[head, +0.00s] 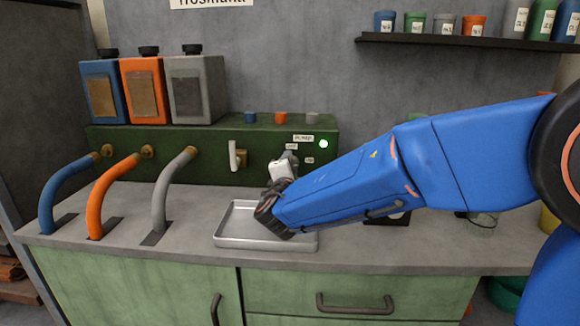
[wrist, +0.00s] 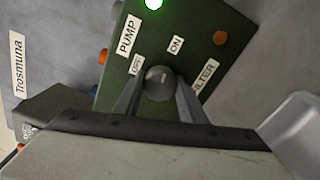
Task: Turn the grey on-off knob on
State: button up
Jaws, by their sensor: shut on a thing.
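The grey knob (wrist: 160,80) is on the green panel (wrist: 213,62), between the OFF label (wrist: 137,65) and the ON label (wrist: 176,45) in the wrist view. My gripper (wrist: 159,90) is shut on it, one finger on each side. A small pale mark shows on the knob's face; which label it points to I cannot tell. A PUMP label (wrist: 128,36) is nearby, and a lit green lamp (wrist: 153,4) is at the top edge. In the head view my gripper (head: 287,162) reaches the panel front and mostly hides the knob.
A metal tray (head: 228,240) lies on the counter below my gripper. A pale lever (head: 233,156) sticks out left of it. Blue, orange and grey pipes (head: 172,180) curve down further left. Tanks (head: 196,88) stand on the panel's top. A shelf (head: 440,40) hangs upper right.

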jog(key=shift+f+m, duration=0.1)
jog(key=shift+m, duration=0.8)
jog(key=o, duration=1.1)
jog(key=shift+c, duration=0.2)
jog(key=shift+s, duration=0.1)
jog(key=s, duration=1.7)
jog(key=shift+s+a, duration=0.1)
jog(key=shift+a, duration=0.2)
